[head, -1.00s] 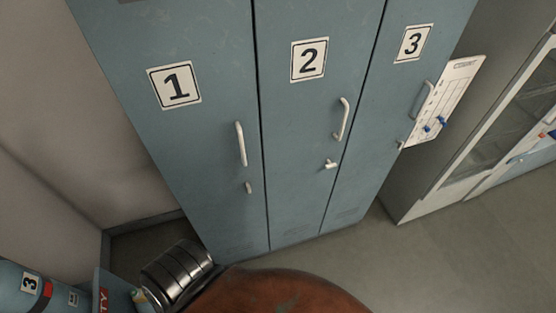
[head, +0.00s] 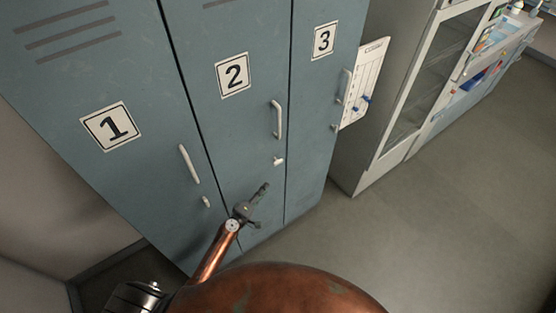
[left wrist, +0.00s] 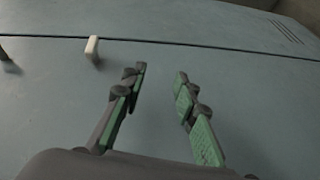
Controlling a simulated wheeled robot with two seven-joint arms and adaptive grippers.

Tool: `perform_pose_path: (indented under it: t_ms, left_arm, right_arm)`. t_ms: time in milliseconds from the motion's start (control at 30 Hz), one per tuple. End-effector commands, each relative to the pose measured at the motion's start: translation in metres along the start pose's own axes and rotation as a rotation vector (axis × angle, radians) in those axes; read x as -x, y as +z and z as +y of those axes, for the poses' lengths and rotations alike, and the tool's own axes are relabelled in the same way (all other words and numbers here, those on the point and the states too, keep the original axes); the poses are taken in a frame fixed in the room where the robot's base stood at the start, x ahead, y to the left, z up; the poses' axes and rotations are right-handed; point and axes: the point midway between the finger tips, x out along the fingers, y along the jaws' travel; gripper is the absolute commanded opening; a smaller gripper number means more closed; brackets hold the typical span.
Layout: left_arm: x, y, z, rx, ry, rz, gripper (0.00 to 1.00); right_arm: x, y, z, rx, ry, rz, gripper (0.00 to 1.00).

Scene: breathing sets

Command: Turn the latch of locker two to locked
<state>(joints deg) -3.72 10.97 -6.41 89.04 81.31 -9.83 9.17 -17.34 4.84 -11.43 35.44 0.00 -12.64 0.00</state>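Locker two's blue door carries the number 2 plate (head: 232,75) and a pale handle (head: 278,119). Its small pale latch (head: 279,161) sits below the handle near the door's right edge, its tab looking roughly sideways. My left gripper (head: 265,187) is in front of the lower part of this door, below and left of the latch. In the left wrist view my gripper's fingers (left wrist: 161,72) are apart with nothing between them. A pale latch tab (left wrist: 93,48), apparently locker two's, stands left of the fingers, clear of them. My right gripper is not in view.
Locker one (head: 110,126) is on the left with its own latch (head: 206,201); locker three (head: 323,40) is on the right. A glass-fronted cabinet (head: 425,85) stands further right. The floor (head: 440,220) in front is clear.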

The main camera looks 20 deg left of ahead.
Motion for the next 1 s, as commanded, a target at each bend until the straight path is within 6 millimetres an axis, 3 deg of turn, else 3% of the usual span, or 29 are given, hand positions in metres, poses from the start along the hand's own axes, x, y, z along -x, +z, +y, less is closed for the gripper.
perform_pose_path:
  t_ms: [33,100,233,700,1000]
  left_arm:
    - [-0.006,-0.003,0.035,0.045,0.055,0.002,0.28]
    - [-0.011,-0.004,0.067,0.096,0.109,0.000,0.28]
    - [-0.016,-0.005,0.097,0.146,0.159,-0.004,0.28]
    - [-0.079,-0.005,0.109,0.152,0.165,-0.006,0.28]
    - [-0.091,-0.005,0.111,0.152,0.164,-0.005,0.28]
  right_arm:
    - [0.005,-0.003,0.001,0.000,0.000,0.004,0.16]
    - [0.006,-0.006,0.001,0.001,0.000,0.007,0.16]
    - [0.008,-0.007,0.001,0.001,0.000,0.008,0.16]
    - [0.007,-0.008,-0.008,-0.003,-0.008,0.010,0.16]
    - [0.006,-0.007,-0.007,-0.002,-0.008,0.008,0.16]
